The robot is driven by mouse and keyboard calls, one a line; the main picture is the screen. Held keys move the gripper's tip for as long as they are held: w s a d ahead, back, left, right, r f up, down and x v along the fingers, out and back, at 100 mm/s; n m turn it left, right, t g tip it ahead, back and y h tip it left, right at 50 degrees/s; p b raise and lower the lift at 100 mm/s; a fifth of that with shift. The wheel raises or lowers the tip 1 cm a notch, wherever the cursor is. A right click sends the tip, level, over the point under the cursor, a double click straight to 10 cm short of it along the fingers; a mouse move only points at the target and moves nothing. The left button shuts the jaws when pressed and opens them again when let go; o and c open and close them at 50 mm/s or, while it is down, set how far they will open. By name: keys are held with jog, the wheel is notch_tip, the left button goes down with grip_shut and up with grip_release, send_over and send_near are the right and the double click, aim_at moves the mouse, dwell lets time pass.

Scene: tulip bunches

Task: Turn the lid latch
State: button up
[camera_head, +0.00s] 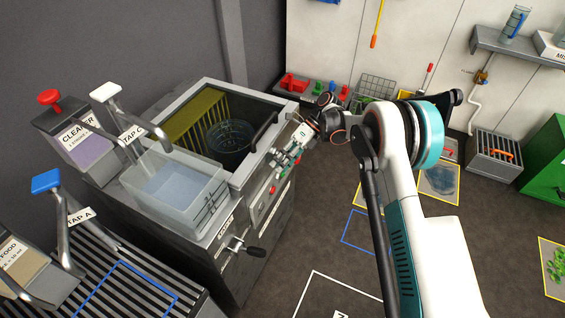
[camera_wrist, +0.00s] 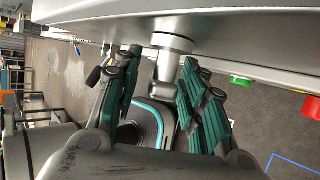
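The lid latch (camera_wrist: 167,66) is a pale metal knob with a short stem on the machine's front edge in the wrist view. My gripper (camera_wrist: 156,80) is open, with one teal-padded finger on each side of the latch. The right finger is close to the stem; I cannot tell whether it touches. In the head view my gripper (camera_head: 288,152) is at the front right of the machine (camera_head: 190,105), and it hides the latch there. A black handle (camera_head: 265,131) shows at the opening. I cannot clearly tell how the lid lies.
A black basket (camera_head: 229,140) sits inside the machine. A clear water tank (camera_head: 173,182) stands at its left under tap C (camera_head: 130,115). Green (camera_wrist: 241,81) and red (camera_wrist: 312,107) buttons are right of my fingers in the wrist view.

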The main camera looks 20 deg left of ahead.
jog(key=v, duration=0.7)
jog(key=shift+w+r, duration=0.2)
jog(key=shift+d, duration=0.1)
jog(key=shift+c, duration=0.5)
